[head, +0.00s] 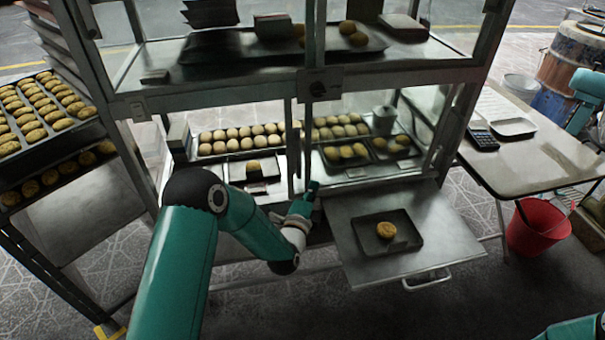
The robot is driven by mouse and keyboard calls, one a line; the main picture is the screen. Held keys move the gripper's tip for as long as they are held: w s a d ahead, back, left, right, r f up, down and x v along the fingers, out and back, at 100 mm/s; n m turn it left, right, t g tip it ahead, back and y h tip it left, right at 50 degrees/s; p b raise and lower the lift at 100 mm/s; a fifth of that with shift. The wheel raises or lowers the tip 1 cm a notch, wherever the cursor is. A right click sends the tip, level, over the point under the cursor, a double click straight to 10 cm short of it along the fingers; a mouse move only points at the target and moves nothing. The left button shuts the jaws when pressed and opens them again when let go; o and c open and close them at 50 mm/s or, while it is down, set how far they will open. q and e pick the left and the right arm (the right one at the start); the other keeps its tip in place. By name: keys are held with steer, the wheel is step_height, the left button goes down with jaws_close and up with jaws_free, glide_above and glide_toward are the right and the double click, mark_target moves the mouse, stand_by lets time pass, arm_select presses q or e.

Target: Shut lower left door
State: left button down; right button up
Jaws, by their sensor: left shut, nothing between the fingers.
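The glass-fronted display case (400,77) stands ahead, with a lower level behind two door areas. Upright door frame edges (290,150) stand near its middle. The lower left part, with buns and a tray in it, lies to their left. I cannot tell for certain how far the lower left door is open. My left arm reaches in from the bottom left, and my left gripper (304,201) is shut and empty at the foot of the middle frame edges. Whether it touches the frame is unclear. My right gripper is not in view.
A metal shelf (440,215) juts out at the lower right, bearing a dark tray (414,226) with one bun. A table (545,150) and a red bucket (535,228) stand at the right. A tray rack (100,200) stands at the left.

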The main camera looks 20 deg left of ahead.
arm_select(q)
steer(key=w+a+p, duration=0.2)
steer(key=w+a, duration=0.2)
steer(key=w, duration=0.1)
stand_by(0.3)
